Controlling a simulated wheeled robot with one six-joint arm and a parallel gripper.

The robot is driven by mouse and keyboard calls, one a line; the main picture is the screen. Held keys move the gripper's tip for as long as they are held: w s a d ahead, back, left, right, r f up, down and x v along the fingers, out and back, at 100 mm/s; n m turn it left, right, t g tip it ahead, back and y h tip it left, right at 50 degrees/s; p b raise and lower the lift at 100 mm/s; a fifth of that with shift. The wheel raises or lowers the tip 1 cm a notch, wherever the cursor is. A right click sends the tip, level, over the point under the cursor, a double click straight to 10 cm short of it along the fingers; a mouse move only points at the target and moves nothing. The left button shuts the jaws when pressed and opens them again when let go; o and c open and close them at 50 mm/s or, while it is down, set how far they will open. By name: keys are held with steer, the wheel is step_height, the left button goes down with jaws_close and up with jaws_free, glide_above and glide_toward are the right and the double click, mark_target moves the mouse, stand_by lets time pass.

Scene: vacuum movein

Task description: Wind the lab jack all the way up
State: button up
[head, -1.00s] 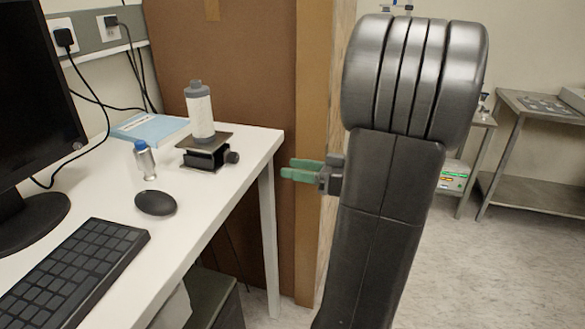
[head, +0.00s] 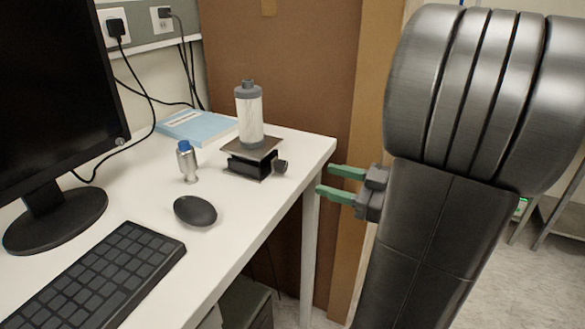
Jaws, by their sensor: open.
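The lab jack (head: 250,162) is a low black stand with a flat top plate, near the right edge of the white desk. A dark round knob (head: 280,166) sticks out from its right side. A clear bottle with a grey cap (head: 249,115) stands upright on the plate. The jack looks low, with its plate close above its base. My gripper (head: 332,181) has green fingers, open and empty, pointing left toward the jack. It is right of the knob and apart from it, just off the desk's right edge.
The desk (head: 240,215) also holds a small blue-capped bottle (head: 187,160), a mouse (head: 195,211), a keyboard (head: 105,275), a monitor (head: 50,110) and a blue book (head: 197,127). A brown panel (head: 275,75) stands behind the desk. The desktop right of the mouse is clear.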

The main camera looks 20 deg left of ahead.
mark_target(285, 168)
steer(key=a, duration=0.9)
steer(key=shift+w+a+p, duration=0.3)
steer(key=shift+w+p, duration=0.05)
steer(key=c, duration=1)
